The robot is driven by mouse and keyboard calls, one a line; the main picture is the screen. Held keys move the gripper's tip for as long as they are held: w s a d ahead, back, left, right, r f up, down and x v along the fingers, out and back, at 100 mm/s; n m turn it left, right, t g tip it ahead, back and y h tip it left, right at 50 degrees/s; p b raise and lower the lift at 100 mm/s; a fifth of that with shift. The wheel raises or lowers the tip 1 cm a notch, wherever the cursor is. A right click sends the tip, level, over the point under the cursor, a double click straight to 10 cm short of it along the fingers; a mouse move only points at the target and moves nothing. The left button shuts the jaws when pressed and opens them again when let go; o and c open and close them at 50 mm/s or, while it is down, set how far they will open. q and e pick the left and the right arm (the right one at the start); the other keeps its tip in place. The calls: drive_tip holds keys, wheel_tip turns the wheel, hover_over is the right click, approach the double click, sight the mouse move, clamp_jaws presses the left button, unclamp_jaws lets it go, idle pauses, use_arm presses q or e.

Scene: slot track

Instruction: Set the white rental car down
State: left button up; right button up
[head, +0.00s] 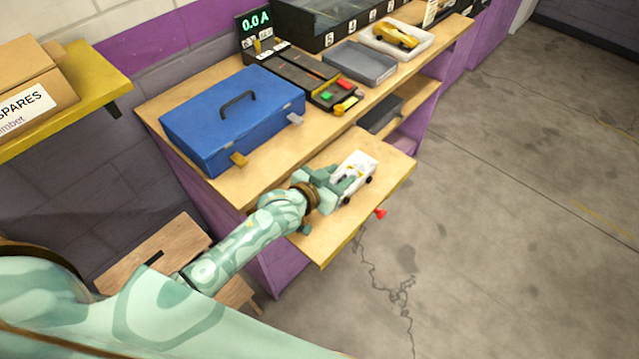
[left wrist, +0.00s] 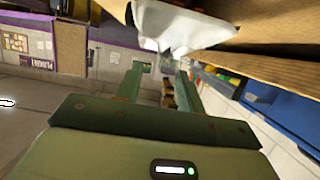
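The white car (left wrist: 185,25) shows at the top there, beyond the fingertips and outside the gap. My right gripper is not in view.
A blue toolbox (head: 230,120) stands on the bench behind the board. A grey tray (head: 360,64) and a tray with a yellow car (head: 396,36) are further back. A red knob (head: 380,213) sticks out at the board's edge. Open floor lies to the right.

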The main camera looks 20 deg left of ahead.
use_arm(q)
drive_tip(key=p+v, duration=0.2)
drive_tip(key=v, duration=0.8)
drive_tip(key=shift+s+r, duration=0.2)
drive_tip(key=shift+s, duration=0.1)
